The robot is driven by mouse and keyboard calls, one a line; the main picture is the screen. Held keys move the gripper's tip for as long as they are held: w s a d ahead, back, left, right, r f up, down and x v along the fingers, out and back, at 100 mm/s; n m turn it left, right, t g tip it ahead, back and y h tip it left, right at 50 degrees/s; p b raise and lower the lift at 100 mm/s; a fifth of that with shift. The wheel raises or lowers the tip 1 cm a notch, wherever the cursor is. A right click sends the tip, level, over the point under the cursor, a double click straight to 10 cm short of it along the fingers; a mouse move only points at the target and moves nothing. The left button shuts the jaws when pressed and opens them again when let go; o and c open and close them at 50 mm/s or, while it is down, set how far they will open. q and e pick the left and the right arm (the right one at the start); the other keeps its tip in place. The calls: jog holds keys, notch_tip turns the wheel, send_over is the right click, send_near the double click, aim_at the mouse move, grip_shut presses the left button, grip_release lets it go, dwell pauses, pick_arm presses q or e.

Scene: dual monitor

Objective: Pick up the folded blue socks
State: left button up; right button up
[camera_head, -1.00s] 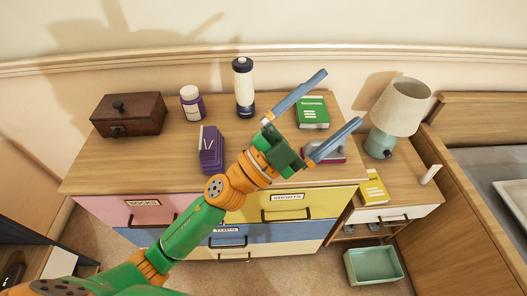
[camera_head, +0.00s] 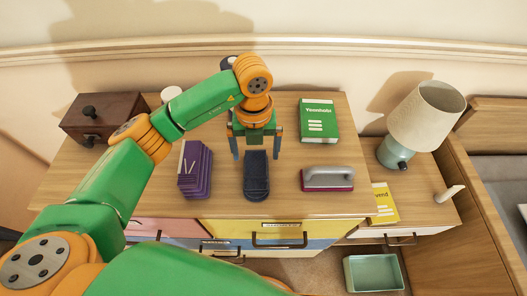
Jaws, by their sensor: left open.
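The folded dark blue socks (camera_head: 256,180) lie lengthwise on the dresser top, between a purple stack and a grey-handled brush. My left gripper (camera_head: 256,156) points down over their far end. It is open, with one blue-grey finger on each side of the socks. The fingers look apart from the socks; how high the tips are above the wood I cannot tell. My right gripper is out of view.
The purple stack (camera_head: 195,170) stands left of the socks, the brush (camera_head: 328,178) right, and a green book (camera_head: 319,120) behind right. A brown box (camera_head: 100,118) is at the left. A lamp (camera_head: 425,118) stands on the nightstand. My left arm hides the back left.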

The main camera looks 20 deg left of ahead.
aim_at(256, 171)
pick_arm(q)
jog(key=s+f+p, duration=0.2)
jog(key=s+f, duration=0.1)
jog(key=shift+d+f, duration=0.15)
jog(key=shift+d, duration=0.05)
jog(key=shift+w+f, duration=0.25)
jog(key=shift+f, duration=0.9)
jog(key=shift+w+f, duration=0.15)
jog(key=shift+w, duration=0.15)
jog(key=shift+s, duration=0.2)
jog(key=c, duration=1)
jog(key=shift+c, duration=0.8)
jog(key=shift+w, duration=0.1)
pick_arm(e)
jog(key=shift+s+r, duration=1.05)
